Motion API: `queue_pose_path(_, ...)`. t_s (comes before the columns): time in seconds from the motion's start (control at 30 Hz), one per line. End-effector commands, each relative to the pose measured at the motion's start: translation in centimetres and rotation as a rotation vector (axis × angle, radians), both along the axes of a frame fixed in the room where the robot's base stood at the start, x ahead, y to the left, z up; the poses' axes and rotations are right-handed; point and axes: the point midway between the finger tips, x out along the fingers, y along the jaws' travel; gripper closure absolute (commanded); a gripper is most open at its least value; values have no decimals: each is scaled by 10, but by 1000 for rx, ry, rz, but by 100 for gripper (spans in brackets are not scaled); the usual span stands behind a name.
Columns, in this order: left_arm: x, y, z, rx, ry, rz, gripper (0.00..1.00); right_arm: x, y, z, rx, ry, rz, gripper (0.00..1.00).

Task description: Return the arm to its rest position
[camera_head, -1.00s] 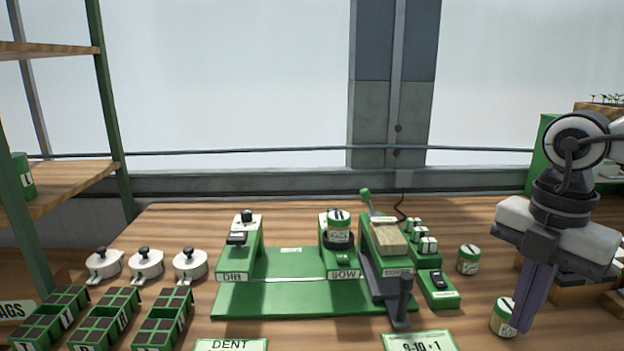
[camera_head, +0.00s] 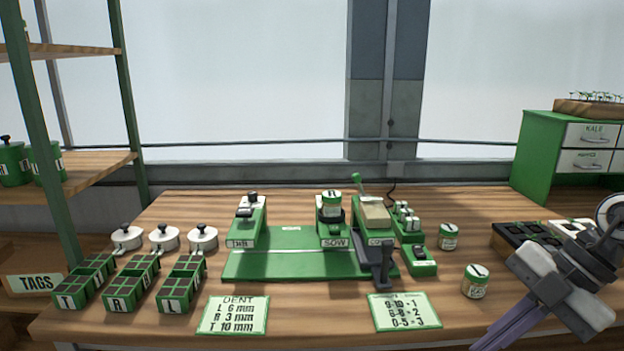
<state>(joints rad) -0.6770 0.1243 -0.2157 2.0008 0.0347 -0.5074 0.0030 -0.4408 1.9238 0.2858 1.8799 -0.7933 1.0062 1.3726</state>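My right gripper (camera_head: 503,335) is at the lower right, past the front edge of the wooden bench, with its purple-grey fingers pointing down and left. The fingers look close together and nothing shows between them, but I cannot tell whether they are fully shut. A labelled jar (camera_head: 476,281) stands on the bench just above and left of it, apart from the fingers. My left gripper is out of view.
The green seeder (camera_head: 290,264) stands mid-bench with a jar (camera_head: 331,204) on its SOW station. Green trays (camera_head: 182,287) and white lidded pots (camera_head: 203,237) stand left. A dark tray (camera_head: 515,243) and green cabinet (camera_head: 537,160) are right. Cards (camera_head: 234,314) lie in front.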

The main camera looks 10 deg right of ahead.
Motion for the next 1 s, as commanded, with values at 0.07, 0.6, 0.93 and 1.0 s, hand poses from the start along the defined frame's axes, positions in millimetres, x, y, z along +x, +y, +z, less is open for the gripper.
queue_pose_path(0.07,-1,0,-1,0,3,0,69,3,6,-13,128,-40,-43,100)
queue_pose_path(0.6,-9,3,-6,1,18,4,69,16,-6,-154,718,-366,-911,100)
queue_pose_path(0.93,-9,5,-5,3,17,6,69,-69,66,-298,612,-73,-1462,100)
queue_pose_path(1.0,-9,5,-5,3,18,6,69,-87,94,-315,584,19,-1517,100)
